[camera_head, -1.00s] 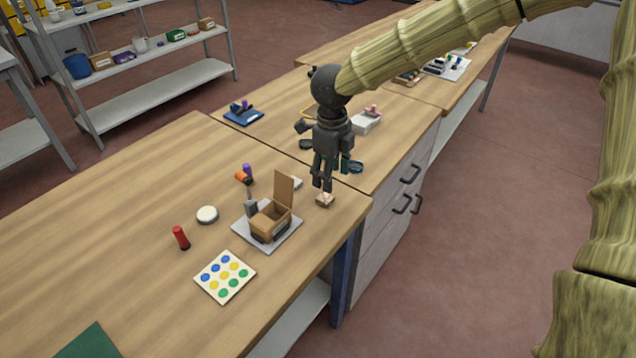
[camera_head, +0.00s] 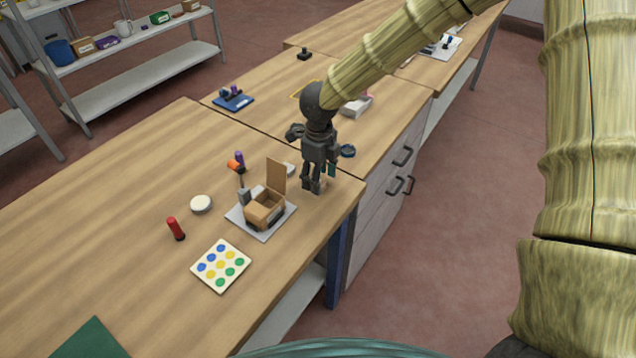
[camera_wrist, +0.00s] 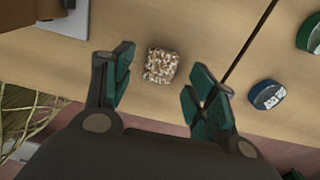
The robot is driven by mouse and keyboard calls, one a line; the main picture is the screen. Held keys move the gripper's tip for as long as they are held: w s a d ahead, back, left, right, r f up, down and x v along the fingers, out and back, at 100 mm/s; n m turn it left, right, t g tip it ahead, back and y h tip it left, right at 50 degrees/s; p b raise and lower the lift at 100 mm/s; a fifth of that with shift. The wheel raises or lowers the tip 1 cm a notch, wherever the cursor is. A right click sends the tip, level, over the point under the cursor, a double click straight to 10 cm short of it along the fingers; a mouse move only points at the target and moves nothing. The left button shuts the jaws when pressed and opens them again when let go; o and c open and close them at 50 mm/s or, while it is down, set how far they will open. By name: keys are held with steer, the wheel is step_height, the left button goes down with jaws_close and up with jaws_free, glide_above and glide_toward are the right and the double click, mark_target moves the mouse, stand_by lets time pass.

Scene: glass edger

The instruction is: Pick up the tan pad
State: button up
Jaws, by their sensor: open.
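The tan pad is a small speckled tan and brown block (camera_wrist: 161,65), lying on the wooden table near its edge in the wrist view. My gripper (camera_wrist: 163,86) is open, with one green-padded finger to the left of the pad and one to the right, and the pad a little beyond the gap between the tips. Nothing is held. In the head view my gripper (camera_head: 312,187) points down over the table's right edge, and it mostly hides the pad there.
An open cardboard box (camera_head: 263,210) on a grey plate (camera_head: 240,216) stands just left of my gripper. A blue round item (camera_wrist: 267,95) and a green one (camera_wrist: 310,36) lie to the right in the wrist view. A dotted card (camera_head: 221,265) and red cylinder (camera_head: 175,228) are further left.

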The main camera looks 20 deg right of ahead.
steer(key=shift+f, duration=0.85)
steer(key=c, duration=0.8)
steer(key=shift+o, duration=0.2)
steer(key=shift+r, duration=0.1)
